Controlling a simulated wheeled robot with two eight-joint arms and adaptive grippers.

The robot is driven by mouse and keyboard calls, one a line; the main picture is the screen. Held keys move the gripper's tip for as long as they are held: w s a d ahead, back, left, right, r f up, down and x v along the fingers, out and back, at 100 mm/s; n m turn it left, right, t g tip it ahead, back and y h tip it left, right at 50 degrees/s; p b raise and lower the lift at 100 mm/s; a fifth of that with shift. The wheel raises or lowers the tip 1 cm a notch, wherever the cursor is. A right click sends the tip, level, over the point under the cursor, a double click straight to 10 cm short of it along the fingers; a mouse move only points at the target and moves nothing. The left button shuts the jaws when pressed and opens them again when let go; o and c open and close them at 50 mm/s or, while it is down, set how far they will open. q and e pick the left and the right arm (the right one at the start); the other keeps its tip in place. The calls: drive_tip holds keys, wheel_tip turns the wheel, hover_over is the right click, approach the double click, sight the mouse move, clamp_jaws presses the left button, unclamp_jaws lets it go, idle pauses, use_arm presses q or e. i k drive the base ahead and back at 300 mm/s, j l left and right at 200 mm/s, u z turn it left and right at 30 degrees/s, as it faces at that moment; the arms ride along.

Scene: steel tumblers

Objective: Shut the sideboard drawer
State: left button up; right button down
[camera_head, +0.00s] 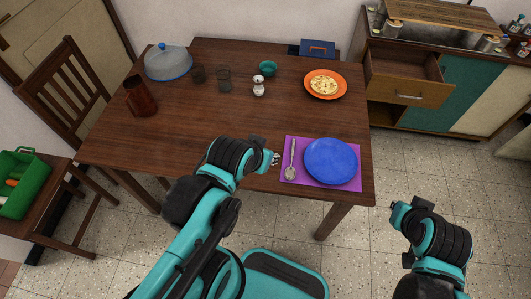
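The sideboard (382,53) stands against the wall at the upper right. Its wooden drawer (408,92) is pulled out, with its empty-looking inside showing and a handle on its front. My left gripper (275,158) is over the near edge of the dining table, beside the purple placemat and well away from the drawer. My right gripper (396,208) is over the floor to the right of the table, below the drawer in the picture and apart from it. Both grippers' fingers are too small and turned away to tell whether they are open.
The dining table (190,130) holds a blue plate (331,160), a spoon (291,165), an orange plate (341,91), cups and a glass dome (168,60). Steel tumblers (487,43) stand on the sideboard. Tiled floor (400,155) between table and sideboard is clear.

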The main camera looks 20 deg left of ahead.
sight(402, 72)
drive_tip(key=i+l+u, duration=0.25)
drive_tip(key=l, duration=0.4)
drive_tip(key=i+l+u, duration=0.3)
drive_tip(key=l, duration=0.4)
drive_tip(key=l+u, duration=0.25)
drive_tip(key=l, duration=0.4)
drive_tip(key=l+u, duration=0.25)
drive_tip(key=l, duration=0.5)
